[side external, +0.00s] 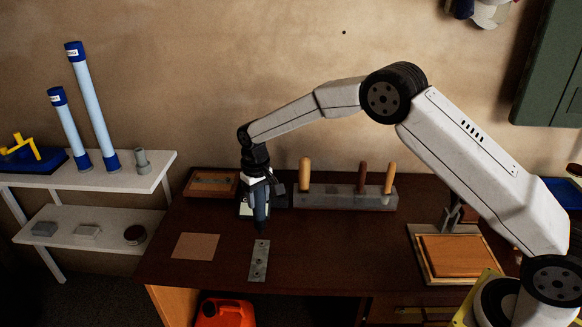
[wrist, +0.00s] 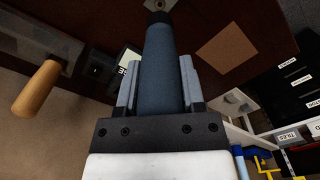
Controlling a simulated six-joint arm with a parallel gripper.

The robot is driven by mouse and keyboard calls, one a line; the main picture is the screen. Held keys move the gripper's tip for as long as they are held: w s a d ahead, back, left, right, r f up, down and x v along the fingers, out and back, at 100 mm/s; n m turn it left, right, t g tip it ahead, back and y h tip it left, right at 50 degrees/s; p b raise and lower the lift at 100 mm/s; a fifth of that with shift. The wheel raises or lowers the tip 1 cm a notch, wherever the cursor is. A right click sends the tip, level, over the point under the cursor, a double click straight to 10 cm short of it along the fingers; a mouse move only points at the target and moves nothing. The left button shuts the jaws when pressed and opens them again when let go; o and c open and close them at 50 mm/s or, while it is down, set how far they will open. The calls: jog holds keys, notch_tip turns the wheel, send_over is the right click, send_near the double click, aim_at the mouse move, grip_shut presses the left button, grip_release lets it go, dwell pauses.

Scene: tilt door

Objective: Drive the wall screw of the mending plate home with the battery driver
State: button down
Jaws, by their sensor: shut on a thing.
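My gripper (side external: 258,188) points down over the bench and is shut on the battery driver (side external: 261,208). In the wrist view, the dark blue driver body (wrist: 163,75) lies between the two grey fingers of my gripper (wrist: 159,65), its black nose pointing away. The grey metal mending plate (side external: 259,262) lies on the bench near the front edge, with several round marks along it. The driver's nose is just above or at its far end; I cannot tell if they touch. Part of the plate (wrist: 158,4) shows past the nose. I cannot tell which mark is the wall screw.
A tan square (side external: 195,246) lies left of the plate. A grey block with wooden-handled tools (side external: 345,195) stands behind to the right, and a wooden tray (side external: 211,183) behind to the left. A wooden board (side external: 455,254) lies at right. White shelves (side external: 85,179) stand left of the bench.

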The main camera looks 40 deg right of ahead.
jog(key=shift+r, duration=1.2)
jog(key=shift+s+d, duration=0.1)
